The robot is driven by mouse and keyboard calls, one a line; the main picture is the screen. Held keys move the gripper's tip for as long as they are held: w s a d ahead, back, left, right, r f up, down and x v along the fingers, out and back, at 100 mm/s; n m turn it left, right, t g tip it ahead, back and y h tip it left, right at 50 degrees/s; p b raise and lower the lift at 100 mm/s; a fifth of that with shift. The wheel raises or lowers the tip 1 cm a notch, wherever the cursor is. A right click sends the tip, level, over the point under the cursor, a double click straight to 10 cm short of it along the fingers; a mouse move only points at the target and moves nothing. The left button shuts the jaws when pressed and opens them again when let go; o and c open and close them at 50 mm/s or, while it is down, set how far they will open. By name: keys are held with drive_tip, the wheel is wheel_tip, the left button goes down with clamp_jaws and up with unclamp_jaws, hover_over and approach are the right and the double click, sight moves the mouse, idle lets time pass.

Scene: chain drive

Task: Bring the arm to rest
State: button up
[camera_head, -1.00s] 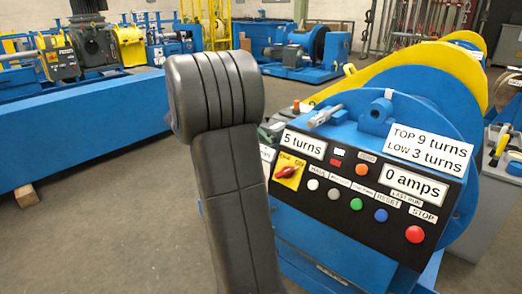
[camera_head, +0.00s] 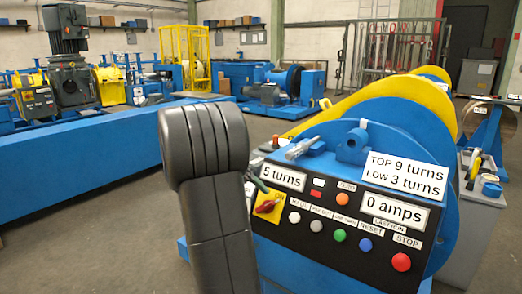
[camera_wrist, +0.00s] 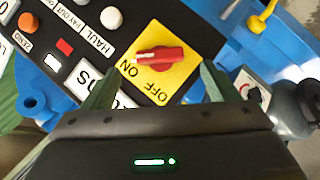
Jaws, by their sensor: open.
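My gripper (camera_wrist: 158,88) is open, with its two green fingers apart and nothing between them. In the wrist view it faces the red rotary switch (camera_wrist: 160,56) on a yellow ON/OFF plate (camera_wrist: 180,78); I cannot tell whether the fingers touch the panel. In the head view my dark arm stands in front of the left end of the black control panel (camera_head: 320,245) and hides most of the gripper. The red switch also shows there (camera_head: 267,206), just right of my arm. The panel labels read "5 turns" and "0 amps".
The panel sits on a blue machine with a large blue disc (camera_head: 440,215) and yellow guards (camera_head: 400,88) behind it. Coloured buttons and a red stop button (camera_head: 401,262) line the panel. A long blue beam (camera_head: 80,150) runs at left. Bare floor lies between them.

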sight(262, 205)
drive_tip(key=b+x, duration=0.1)
drive_tip(key=x, duration=0.4)
drive_tip(key=shift+f, duration=0.15)
